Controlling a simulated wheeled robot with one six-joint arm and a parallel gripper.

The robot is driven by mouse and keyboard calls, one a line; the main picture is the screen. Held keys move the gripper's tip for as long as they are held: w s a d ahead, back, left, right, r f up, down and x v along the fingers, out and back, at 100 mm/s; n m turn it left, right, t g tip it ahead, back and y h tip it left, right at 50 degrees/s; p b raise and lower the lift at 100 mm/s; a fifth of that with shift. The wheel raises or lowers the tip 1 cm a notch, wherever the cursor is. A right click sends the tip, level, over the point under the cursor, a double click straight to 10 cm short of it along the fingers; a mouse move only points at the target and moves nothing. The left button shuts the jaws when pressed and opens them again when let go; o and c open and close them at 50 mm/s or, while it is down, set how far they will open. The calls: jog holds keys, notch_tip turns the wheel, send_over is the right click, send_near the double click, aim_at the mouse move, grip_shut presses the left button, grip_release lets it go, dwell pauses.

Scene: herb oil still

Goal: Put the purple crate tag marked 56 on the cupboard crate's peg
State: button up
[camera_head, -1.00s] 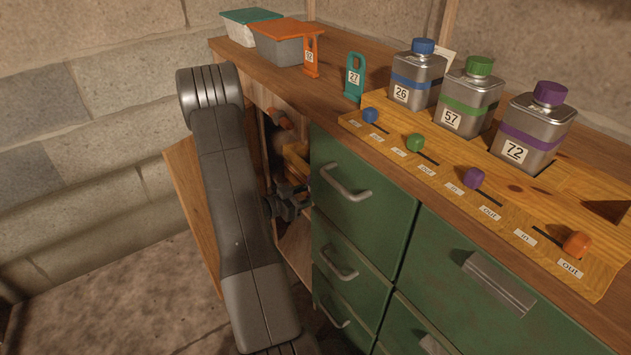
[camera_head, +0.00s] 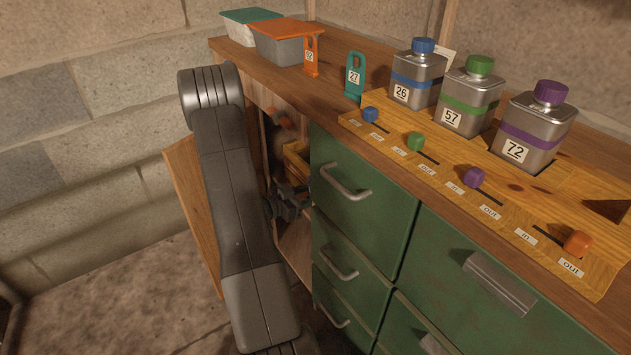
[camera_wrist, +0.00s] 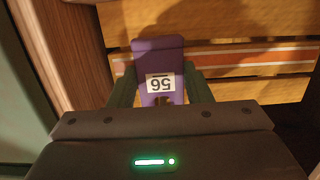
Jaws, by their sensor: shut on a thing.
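The purple crate tag marked 56 (camera_wrist: 158,58) is between the fingers of my gripper (camera_wrist: 161,84) in the wrist view, its label upside down in the picture. My gripper is shut on it. Wooden slats of the cupboard crate (camera_wrist: 238,82) lie just beyond the tag; I cannot tell whether the tag touches them. In the head view the crate (camera_head: 296,158) shows partly inside the open cupboard, with my gripper (camera_head: 291,204) at the opening. I cannot make out the crate's peg, and the tag does not show clearly in the head view.
The cupboard door (camera_head: 191,196) stands open behind my arm. Green drawers (camera_head: 362,195) border the opening on the right. On the top stand an orange tag marked with a number (camera_head: 311,56), a teal tag marked 27 (camera_head: 355,78) and three bottles.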

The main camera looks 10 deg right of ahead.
jog(key=shift+f, duration=0.15)
jog(key=o, duration=1)
jog(key=p+v, duration=0.3)
jog(key=v, duration=1)
jog(key=shift+s+a, duration=0.25)
jog(key=shift+a, duration=0.1)
grip_shut()
